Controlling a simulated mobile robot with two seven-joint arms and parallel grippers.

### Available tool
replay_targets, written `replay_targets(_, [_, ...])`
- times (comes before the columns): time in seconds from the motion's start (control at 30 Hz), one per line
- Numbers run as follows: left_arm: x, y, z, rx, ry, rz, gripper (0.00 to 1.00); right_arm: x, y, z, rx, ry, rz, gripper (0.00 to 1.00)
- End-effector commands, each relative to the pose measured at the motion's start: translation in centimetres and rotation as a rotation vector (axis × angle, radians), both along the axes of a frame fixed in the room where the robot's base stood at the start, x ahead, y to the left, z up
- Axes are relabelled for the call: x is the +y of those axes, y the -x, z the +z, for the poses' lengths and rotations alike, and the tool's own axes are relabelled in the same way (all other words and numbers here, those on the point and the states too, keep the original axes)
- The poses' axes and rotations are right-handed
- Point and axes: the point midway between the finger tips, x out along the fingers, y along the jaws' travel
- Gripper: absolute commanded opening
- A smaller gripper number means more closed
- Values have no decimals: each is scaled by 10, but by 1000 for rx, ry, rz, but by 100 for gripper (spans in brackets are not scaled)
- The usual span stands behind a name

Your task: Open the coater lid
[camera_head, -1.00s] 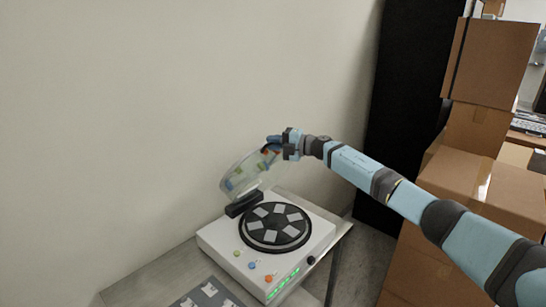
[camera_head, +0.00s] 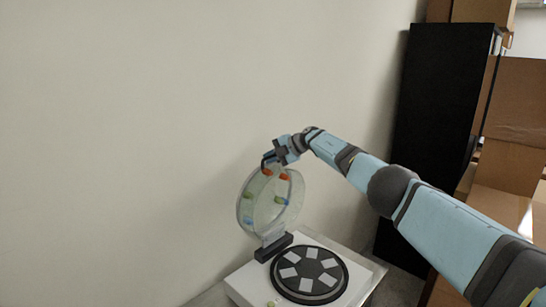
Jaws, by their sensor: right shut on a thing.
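The coater (camera_head: 245,287) is a white box on a table, with a black round plate (camera_head: 309,274) that carries several pale square pieces. Its clear round lid (camera_head: 271,203) stands raised, nearly upright, on a dark hinge block (camera_head: 273,247) at the coater's back edge. Coloured knobs show on the lid. My right gripper (camera_head: 268,163) is shut on the lid at its upper rim; the fingertips are small and partly hidden there. My left gripper is not in view.
A bare wall (camera_head: 120,150) is behind and to the left of the coater. A tall black cabinet (camera_head: 430,130) and cardboard boxes (camera_head: 512,135) stand on the right, behind my right arm. The space above the plate is clear.

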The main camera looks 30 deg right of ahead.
Motion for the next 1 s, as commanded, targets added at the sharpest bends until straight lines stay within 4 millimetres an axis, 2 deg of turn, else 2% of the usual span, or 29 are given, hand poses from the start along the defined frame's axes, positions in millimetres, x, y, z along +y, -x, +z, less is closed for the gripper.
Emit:
replay_targets(0.53, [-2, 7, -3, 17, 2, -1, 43, 2, 0, -3, 29, 6, -1, 0])
replay_targets(0.57, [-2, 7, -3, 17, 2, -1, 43, 2, 0, -3, 29, 6, -1, 15])
replay_targets(0.67, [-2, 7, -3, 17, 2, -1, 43, 2, 0, -3, 29, 6, -1, 37])
replay_targets(1.0, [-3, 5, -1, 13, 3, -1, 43, 1, 1, -4, 30, 9, 0, 37])
